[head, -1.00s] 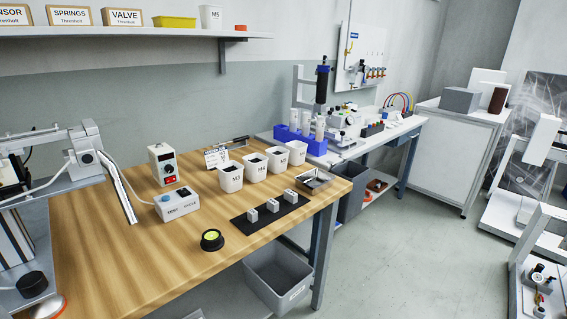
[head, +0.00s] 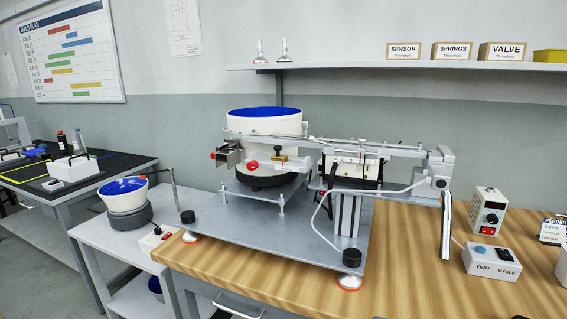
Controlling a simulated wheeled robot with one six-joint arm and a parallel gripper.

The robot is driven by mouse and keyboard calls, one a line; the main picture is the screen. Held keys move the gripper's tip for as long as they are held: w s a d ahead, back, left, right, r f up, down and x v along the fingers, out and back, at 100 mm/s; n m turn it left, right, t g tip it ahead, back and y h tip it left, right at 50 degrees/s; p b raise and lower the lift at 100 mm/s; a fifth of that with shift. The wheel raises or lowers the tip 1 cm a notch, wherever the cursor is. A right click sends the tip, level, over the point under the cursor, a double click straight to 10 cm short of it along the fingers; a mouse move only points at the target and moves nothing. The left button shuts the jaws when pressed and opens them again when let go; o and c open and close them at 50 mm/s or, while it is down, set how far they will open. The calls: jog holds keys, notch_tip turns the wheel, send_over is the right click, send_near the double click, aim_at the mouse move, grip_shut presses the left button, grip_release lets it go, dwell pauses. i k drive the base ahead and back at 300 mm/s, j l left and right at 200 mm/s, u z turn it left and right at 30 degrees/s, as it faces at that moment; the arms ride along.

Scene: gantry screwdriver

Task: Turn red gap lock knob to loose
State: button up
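In the head view a vibratory bowl feeder (head: 264,125), white with a blue inside, stands on a grey metal plate (head: 225,222) at the table's left part. Two small red knobs show on its left front side. One red knob (head: 253,166) sits on the pale bracket below the bowl, near a brass part. Another red knob (head: 213,155) sits at the left end of a metal block. I cannot tell which one is the gap lock knob, nor how it is turned. My gripper is not in view.
A linear track (head: 345,143) runs right from the bowl to an upright post (head: 439,165). A red-footed levelling foot (head: 348,283) stands at the plate's front corner. A smaller blue bowl (head: 122,190) stands on a side table at left. A TEST CYCLE box (head: 491,263) lies at right on wood.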

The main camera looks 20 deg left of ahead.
aim_at(252, 165)
jog(key=j, duration=0.55)
jog(key=k+j, duration=0.15)
jog(key=j, duration=0.9)
jog(key=k, duration=0.05)
